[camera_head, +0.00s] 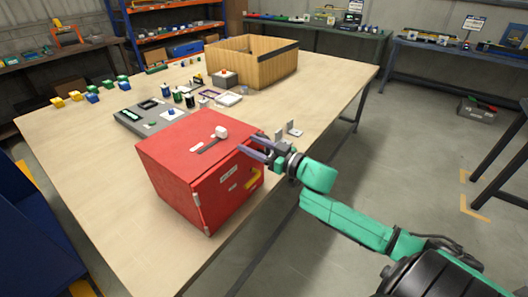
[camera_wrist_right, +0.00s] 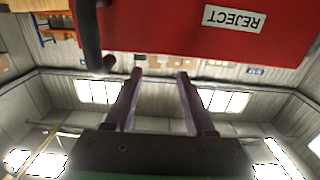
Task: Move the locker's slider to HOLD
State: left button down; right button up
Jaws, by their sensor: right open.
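The red locker (camera_head: 175,160) stands near the front right edge of the table. On its top is a slider with a white knob (camera_head: 221,131) at the far right end of a dark slot (camera_head: 209,146). A small pale label (camera_head: 195,139) lies beside the slot, too small to read. The locker's front has a yellow handle (camera_head: 252,179). My right gripper (camera_head: 246,142) is open and empty at the locker's right top edge, apart from the knob. Its open fingers (camera_wrist_right: 160,75) point toward the red locker face (camera_wrist_right: 160,25), which bears a REJECT label (camera_wrist_right: 234,18). My left gripper is not in view.
A grey panel with small parts (camera_head: 150,117) lies behind the locker. A wooden crate (camera_head: 250,62) stands at the back. Grey brackets (camera_head: 294,129) lie just beyond my right gripper. A dark bar (camera_wrist_right: 88,35) shows at upper left in the wrist view.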

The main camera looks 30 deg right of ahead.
jog(key=v, duration=0.4)
jog(key=shift+s, duration=0.15)
